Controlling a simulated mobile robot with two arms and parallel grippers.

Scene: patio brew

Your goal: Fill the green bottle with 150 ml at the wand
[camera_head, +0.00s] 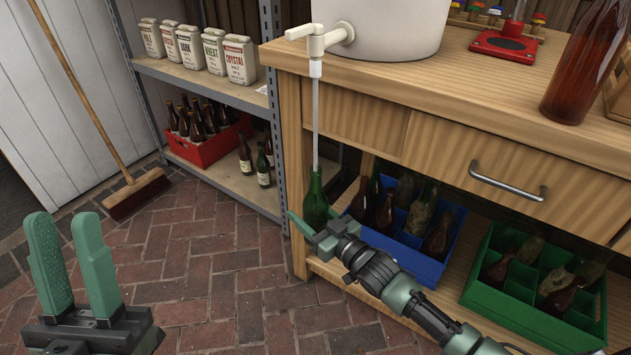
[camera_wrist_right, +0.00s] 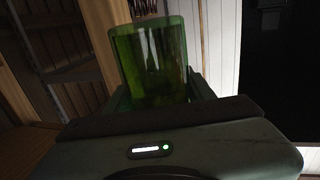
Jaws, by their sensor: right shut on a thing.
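The green bottle (camera_head: 315,203) is upright under the bottling wand (camera_head: 316,120), with the wand's lower end at or inside its neck. The wand hangs from the white tap (camera_head: 318,40) on the white bucket. My right gripper (camera_head: 318,226) is shut on the bottle's lower part. In the right wrist view the green bottle (camera_wrist_right: 152,62) stands between the fingers; its fill level cannot be made out. My left gripper (camera_head: 75,262) is open and empty at the lower left, over the brick floor.
The wooden bench (camera_head: 360,118) carries the white bucket (camera_head: 390,22), a red capper (camera_head: 505,42) and a large brown bottle (camera_head: 588,65). Below are a blue crate (camera_head: 413,262) and a green crate (camera_head: 530,318) with bottles. A metal shelf and broom (camera_head: 135,192) stand left.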

